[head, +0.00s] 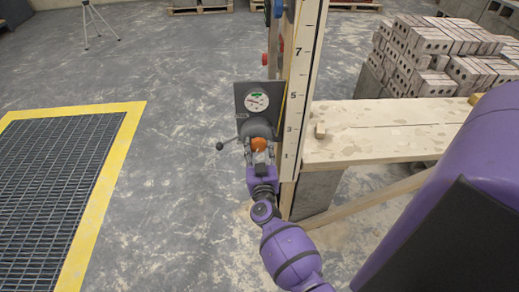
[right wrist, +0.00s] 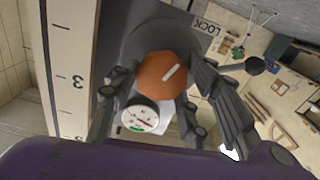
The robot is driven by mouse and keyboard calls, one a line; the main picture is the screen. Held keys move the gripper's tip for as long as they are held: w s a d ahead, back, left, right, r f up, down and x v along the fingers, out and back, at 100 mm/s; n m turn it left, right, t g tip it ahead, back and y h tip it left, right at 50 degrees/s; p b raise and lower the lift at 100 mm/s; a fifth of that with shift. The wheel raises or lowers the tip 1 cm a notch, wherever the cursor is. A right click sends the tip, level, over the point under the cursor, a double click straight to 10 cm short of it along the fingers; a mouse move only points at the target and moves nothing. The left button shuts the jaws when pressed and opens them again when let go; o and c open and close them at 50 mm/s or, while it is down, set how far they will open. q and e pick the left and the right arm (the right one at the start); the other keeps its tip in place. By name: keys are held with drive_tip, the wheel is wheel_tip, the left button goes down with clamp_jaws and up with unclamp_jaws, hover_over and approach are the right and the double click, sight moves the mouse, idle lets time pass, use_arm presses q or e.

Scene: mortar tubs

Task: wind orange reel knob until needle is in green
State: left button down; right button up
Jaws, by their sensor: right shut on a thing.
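The orange reel knob (head: 258,144) sits on a grey round housing low on the post. In the right wrist view the knob (right wrist: 168,78) faces me with a white line slanting up to the right. My right gripper (head: 260,158) has its fingers on either side of the knob and is shut on it. The round white gauge (head: 257,101) is on a dark plate above the knob. In the right wrist view the gauge (right wrist: 138,115) shows a green band; its needle is too small to read surely. My left gripper is out of view.
A lever with a dark ball end (head: 219,146) sticks out left of the housing. The numbered board (head: 304,80) stands right beside it. A plank bench (head: 380,130) and stacked bricks (head: 430,45) are to the right. A yellow-edged floor grate (head: 95,190) lies left.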

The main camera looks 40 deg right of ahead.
drive_tip(key=shift+d, duration=0.1)
drive_tip(key=m, duration=0.5)
drive_tip(key=shift+f+m+p, duration=0.1)
drive_tip(key=shift+m+p, duration=0.3)
drive_tip(key=m, duration=0.5)
drive_tip(key=shift+f+m, duration=0.15)
drive_tip(key=shift+m, duration=0.15)
drive_tip(key=o, duration=1.1)
drive_tip(key=shift+v, duration=3.85)
